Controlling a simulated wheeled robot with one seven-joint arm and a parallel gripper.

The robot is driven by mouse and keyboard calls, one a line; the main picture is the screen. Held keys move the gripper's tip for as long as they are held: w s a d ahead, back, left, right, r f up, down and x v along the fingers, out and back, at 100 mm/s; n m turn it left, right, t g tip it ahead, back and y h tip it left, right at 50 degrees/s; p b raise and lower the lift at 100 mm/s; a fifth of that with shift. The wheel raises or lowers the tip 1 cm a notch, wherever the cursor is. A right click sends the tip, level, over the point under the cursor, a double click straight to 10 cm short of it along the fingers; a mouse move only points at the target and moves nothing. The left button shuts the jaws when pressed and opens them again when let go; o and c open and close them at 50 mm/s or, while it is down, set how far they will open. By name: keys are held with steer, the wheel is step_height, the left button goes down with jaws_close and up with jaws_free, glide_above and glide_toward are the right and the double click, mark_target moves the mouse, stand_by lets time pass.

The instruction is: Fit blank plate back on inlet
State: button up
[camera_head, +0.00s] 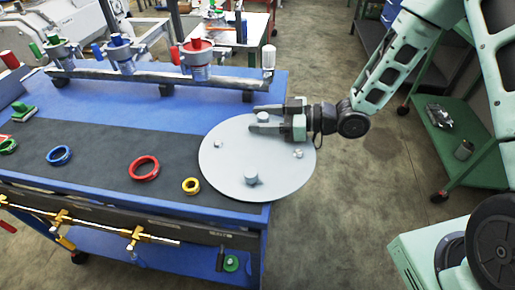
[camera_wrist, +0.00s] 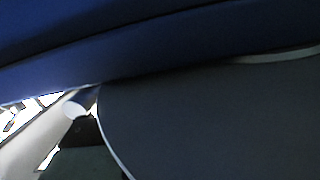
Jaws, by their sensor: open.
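A large round pale grey plate (camera_head: 225,155) lies flat over the right end of the bench, its rim past the edge. A short grey knob (camera_head: 252,177) stands near its front, with a small bolt head (camera_head: 299,153) to the right. My gripper (camera_head: 257,118) is above the plate's back part, coming from the right. Its jaws are open, with a small grey knob (camera_head: 262,117) appearing between them; I cannot tell whether they touch it. I cannot tell which port is the inlet. The wrist view shows a dark surface (camera_wrist: 210,120) with a pale curved edge.
A pipe manifold (camera_head: 150,75) with red, green and blue-topped ports runs along the back of the blue bench (camera_head: 90,88). Red (camera_head: 144,168), yellow (camera_head: 190,186) and blue rings (camera_head: 59,155) lie on the dark mat. A green shelf cart (camera_head: 440,130) stands at right.

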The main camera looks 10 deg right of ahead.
jaws_close()
steer(key=shift+r, duration=0.1)
stand_by(1.3)
